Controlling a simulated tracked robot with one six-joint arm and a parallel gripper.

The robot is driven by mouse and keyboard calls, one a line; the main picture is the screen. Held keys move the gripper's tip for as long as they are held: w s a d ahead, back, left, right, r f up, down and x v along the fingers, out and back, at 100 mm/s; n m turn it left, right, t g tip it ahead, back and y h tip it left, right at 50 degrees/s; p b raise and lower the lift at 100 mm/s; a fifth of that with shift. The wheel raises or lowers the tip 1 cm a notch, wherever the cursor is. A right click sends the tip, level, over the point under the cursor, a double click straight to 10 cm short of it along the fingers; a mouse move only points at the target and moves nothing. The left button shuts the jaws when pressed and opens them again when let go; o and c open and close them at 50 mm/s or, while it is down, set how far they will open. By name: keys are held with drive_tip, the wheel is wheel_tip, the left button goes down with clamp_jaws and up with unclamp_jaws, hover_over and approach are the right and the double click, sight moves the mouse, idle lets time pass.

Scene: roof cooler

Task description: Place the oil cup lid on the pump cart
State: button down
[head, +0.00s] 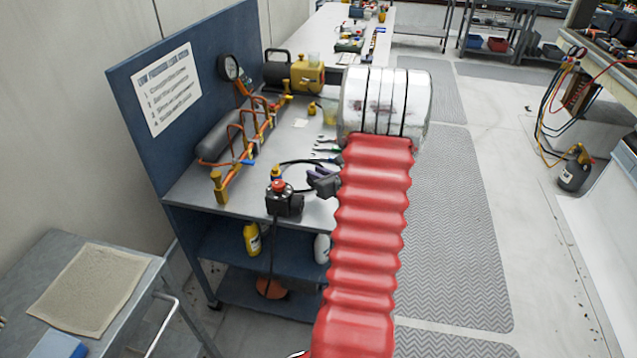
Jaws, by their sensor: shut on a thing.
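The pump cart (305,207) is a blue cart with a grey top and a blue back panel. My gripper (322,184) is a small dark shape just left of my red sleeved arm, above the cart top's front right part. The arm hides much of it. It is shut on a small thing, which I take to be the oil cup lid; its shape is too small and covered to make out. A black and yellow pump (294,73) stands at the back of the cart top. A clear cup (330,110) stands near it, partly behind my arm.
An orange manifold (240,150) with a grey cylinder fills the cart top's left side. A black box with a red top (285,203) is at the front edge, and small tools (325,150) lie right of the manifold. A grey side table (140,300) stands front left.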

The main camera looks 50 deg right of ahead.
drive_tip(key=shift+f, duration=0.8)
drive_tip(key=shift+f, duration=2.1)
drive_tip(key=shift+f, duration=0.1)
drive_tip(key=c, duration=1.7)
unclamp_jaws()
drive_tip(key=shift+o, duration=0.2)
drive_tip(key=v, duration=1.2)
drive_tip(key=shift+a, duration=0.1)
